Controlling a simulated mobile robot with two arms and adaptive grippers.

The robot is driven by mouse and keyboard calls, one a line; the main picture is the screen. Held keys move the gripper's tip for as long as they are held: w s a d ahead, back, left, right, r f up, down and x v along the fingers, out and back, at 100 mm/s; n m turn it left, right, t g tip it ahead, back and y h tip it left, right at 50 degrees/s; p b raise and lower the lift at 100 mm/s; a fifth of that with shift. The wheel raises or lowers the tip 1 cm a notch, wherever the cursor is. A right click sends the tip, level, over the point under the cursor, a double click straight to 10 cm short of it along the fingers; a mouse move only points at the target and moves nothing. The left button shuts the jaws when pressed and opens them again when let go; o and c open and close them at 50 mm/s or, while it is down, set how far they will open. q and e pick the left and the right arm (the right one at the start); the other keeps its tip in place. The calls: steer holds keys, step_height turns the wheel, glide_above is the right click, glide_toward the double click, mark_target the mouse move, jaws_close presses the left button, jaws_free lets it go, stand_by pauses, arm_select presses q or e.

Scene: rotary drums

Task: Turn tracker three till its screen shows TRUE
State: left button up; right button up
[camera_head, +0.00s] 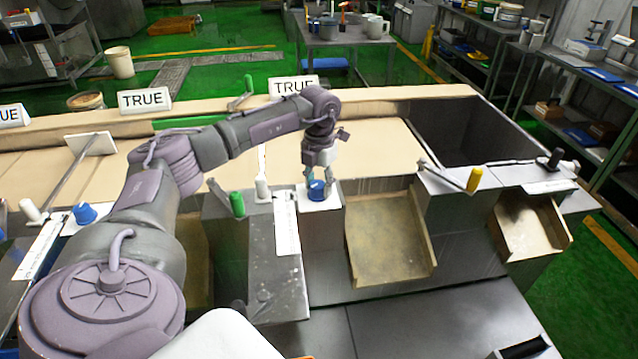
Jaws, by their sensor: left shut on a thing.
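My left gripper (318,181) reaches down from its arm with its fingers shut around a blue knob (317,191). The knob sits on a white-topped block at the front edge of the bench. A white screen sign (293,86) behind my arm reads TRUE, its lower right part hidden by the arm. Another sign (144,99) to its left also reads TRUE. A third sign (10,115) is cut off at the left edge and shows only UE. No tracker number is legible, so I cannot tell which is tracker three. My right gripper is not in view.
A green-handled crank (237,204) stands left of the held knob, and a yellow-handled crank (474,179) to its right. Another blue knob (85,213) is at left. A tan chute (388,240) opens right of the gripper.

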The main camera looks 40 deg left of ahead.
mark_target(319, 183)
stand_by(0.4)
arm_select(q)
steer(key=o, duration=1.1)
steer(key=shift+o, duration=0.2)
step_height(319, 183, up, 12)
